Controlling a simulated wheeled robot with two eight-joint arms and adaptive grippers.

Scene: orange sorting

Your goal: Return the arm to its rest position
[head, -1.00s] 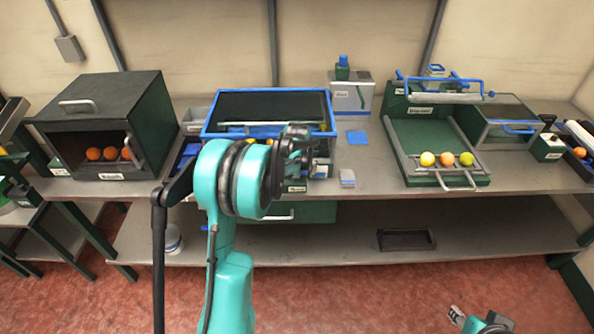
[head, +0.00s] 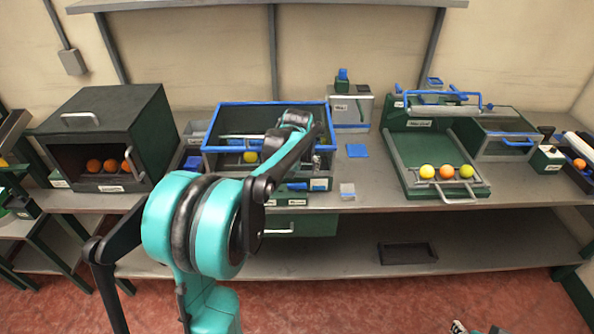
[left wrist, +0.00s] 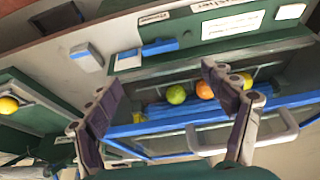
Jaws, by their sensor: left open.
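My left arm (head: 195,225) reaches from the lower left to the blue-rimmed bin (head: 265,103) at the middle of the bench. In the head view its fingertips are hidden behind the wrist. In the left wrist view my left gripper (left wrist: 165,105) is open, its two fingers wide apart with nothing held. Beyond the fingers, a green fruit (left wrist: 176,93), an orange one (left wrist: 205,89) and a yellow one (left wrist: 245,80) lie in a row by a blue-edged frame (left wrist: 190,122). Only a tip of my right gripper (head: 458,326) shows at the bottom edge; its jaws cannot be read.
A dark box (head: 110,125) with oranges inside stands at the left. A green tray (head: 425,150) at the right holds yellow and orange fruit at its front. A yellow fruit (head: 250,157) shows in the bin. The lower shelf (head: 320,258) is mostly clear.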

